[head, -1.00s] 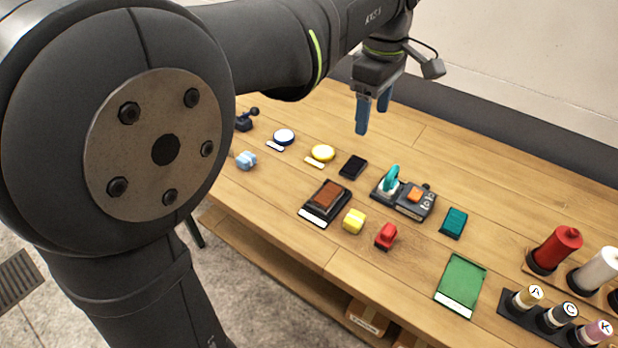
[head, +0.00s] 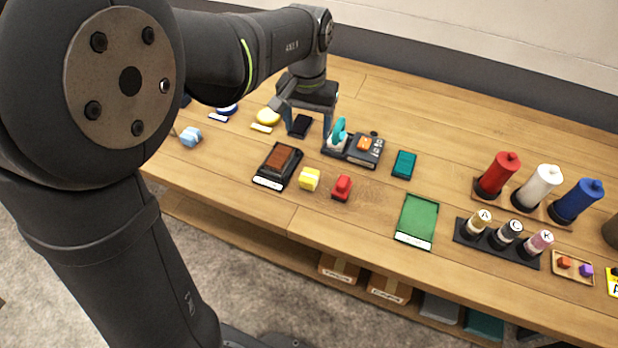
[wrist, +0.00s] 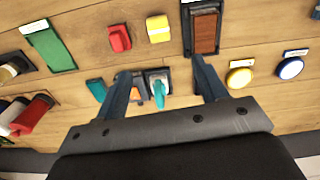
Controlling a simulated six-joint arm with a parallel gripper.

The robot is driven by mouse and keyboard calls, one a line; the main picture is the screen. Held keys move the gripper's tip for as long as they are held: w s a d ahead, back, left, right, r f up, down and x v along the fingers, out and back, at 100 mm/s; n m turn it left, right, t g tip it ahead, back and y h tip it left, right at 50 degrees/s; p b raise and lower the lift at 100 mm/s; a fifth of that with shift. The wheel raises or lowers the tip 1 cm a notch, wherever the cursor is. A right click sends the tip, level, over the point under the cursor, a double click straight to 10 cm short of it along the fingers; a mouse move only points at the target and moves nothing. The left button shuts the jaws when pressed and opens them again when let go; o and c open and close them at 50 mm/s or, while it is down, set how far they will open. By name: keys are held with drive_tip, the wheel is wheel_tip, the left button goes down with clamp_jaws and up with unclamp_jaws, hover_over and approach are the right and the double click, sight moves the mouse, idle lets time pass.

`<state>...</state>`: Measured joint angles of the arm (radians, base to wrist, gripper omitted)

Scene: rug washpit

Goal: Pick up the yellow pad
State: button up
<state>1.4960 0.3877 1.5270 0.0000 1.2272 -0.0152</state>
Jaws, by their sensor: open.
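Two yellow things could be the yellow pad. One is a round yellow disc (head: 267,117) with a white label strip, left of my gripper; it is also in the wrist view (wrist: 240,77), right of the fingers. The other is a small yellow block (head: 310,179) near the table's front, between a brown pad in a black tray and a red block; it is also in the wrist view (wrist: 159,30), top middle.
The brown pad's black tray (head: 264,183), red block (head: 342,187) and black device with a teal handle (head: 356,162) stand close by. A teal pad (head: 404,164) and green mat (head: 417,217) lie right. Spools (head: 497,176) stand farther right.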

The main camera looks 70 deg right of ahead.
drive_tip(key=f, duration=0.1)
hover_over(309, 175)
drive_tip(key=shift+m, duration=0.3)
wheel_tip(309, 175, down, 11)
drive_tip(key=shift+w+f, duration=0.1)
drive_tip(key=shift+w, duration=0.05)
drive_tip(key=shift+f, duration=2.85)
drive_tip(key=c, duration=1)
